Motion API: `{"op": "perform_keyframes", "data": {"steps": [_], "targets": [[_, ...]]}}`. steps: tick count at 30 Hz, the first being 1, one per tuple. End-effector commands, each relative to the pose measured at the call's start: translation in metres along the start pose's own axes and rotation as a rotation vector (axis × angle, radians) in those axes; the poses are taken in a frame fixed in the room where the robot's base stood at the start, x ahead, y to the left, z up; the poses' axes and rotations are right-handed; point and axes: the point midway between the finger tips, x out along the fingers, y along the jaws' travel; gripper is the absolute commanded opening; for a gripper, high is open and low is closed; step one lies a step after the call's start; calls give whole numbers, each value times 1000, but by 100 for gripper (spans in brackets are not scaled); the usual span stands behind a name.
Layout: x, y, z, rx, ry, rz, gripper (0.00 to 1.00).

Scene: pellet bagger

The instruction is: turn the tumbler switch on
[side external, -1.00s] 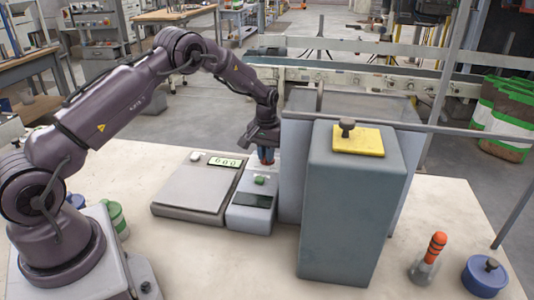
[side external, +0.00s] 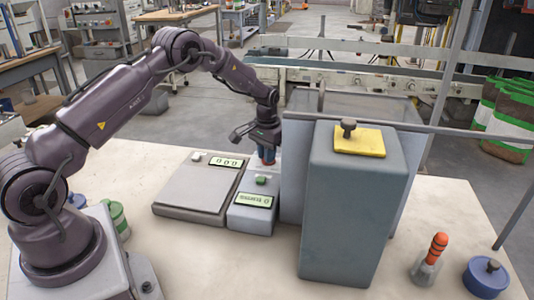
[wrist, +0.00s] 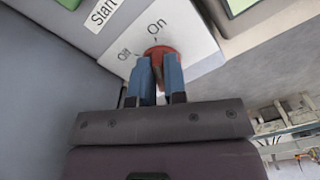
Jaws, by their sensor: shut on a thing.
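The tumbler switch (wrist: 158,50) is a red knob on a white plate marked On and Off, seen in the wrist view. Its upper end is close to the On mark. My gripper (wrist: 158,68) is shut on the switch, with one blue finger on each side, partly hiding it. In the side view my gripper (side external: 267,160) points down at the back of the grey control box (side external: 250,220). The switch is hidden there by the fingers. The box's display (side external: 254,201) is lit, and a green button (side external: 261,180) sits behind it.
A flat scale (side external: 190,195) with a lit display (side external: 226,163) stands left of the box. A tall grey housing (side external: 350,215) with a yellow plate (side external: 359,142) stands close on the right. An orange-striped tool (side external: 437,246) and blue container (side external: 485,278) are at front right.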

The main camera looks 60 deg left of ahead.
Motion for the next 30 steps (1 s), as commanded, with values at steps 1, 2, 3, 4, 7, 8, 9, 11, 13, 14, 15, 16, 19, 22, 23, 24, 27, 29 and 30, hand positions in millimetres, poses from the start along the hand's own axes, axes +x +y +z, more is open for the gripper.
{"op": "perform_keyframes", "data": {"steps": [1,2,3,4,7,8,9,11,13,14,15,16,19,22,23,24,27,29,30], "targets": [[-2,0,0,1,-1,0,0],[-2,0,0,1,-1,0,0],[-2,0,0,1,-1,0,0],[-2,0,0,1,-1,0,0],[-1,0,0,0,0,0,33],[-1,0,0,0,0,0,38],[-1,0,0,0,0,0,38],[-1,0,0,0,0,0,38],[-1,0,0,0,0,0,38],[-1,0,0,-1,0,0,38],[-1,0,0,-1,0,0,38],[-1,0,0,-1,0,0,38],[-7,0,0,-1,2,0,38],[-22,0,-1,-1,3,0,38],[-28,0,-1,-1,3,0,38],[-37,0,-1,-1,4,-1,38],[-60,0,-1,-1,4,-1,38],[-74,0,-1,-1,4,-1,38],[-82,0,-1,-1,5,-1,38]]}}
